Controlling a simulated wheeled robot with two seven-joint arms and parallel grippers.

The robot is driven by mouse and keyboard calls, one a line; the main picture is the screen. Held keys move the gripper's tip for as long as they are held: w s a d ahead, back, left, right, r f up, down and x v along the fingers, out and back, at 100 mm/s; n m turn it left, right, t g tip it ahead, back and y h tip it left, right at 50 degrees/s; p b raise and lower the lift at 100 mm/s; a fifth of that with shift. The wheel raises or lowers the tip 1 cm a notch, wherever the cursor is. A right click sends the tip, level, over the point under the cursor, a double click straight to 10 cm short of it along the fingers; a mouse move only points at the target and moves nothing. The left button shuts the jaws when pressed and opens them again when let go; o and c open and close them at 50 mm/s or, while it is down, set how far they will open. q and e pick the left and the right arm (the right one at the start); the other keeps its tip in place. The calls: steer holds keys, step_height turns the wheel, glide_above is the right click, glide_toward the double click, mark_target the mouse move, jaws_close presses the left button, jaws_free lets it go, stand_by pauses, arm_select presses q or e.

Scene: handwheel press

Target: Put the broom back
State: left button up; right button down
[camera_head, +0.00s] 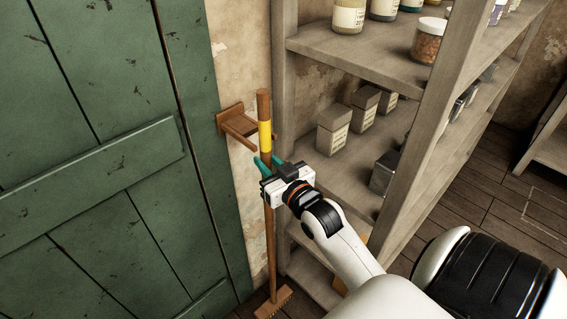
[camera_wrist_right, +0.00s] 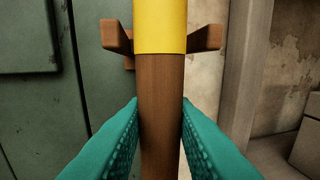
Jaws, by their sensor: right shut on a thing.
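The broom (camera_head: 269,215) stands roughly upright between the green door and the shelf, with a brown wooden handle, a yellow band near its top and a bristle head low down near the floor. My right gripper (camera_head: 266,166) is shut on the handle just below the yellow band. In the right wrist view, the teal fingers (camera_wrist_right: 160,125) press on both sides of the broom handle (camera_wrist_right: 160,85). A wooden two-prong wall holder (camera_head: 236,124) is at the height of the yellow band. In the wrist view, the holder's prongs (camera_wrist_right: 207,38) show on both sides of the band; I cannot tell whether the handle is between them. My left gripper is not in view.
The green door (camera_head: 105,120) is at the left. A wooden shelf (camera_head: 345,60) with jars and grey boxes (camera_head: 333,130) stands close to the right of the broom, beside my right arm. Plank floor (camera_head: 470,180) shows beyond the shelf.

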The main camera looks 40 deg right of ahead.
steer(key=w+f, duration=0.3)
steer(key=shift+w+d, duration=0.1)
steer(key=shift+w, duration=0.05)
stand_by(0.4)
steer(key=shift+f, duration=0.1)
steer(key=c, duration=1.6)
jaws_free()
steer(key=shift+f, duration=0.25)
steer(key=o, duration=0.4)
steer(key=shift+r, duration=0.1)
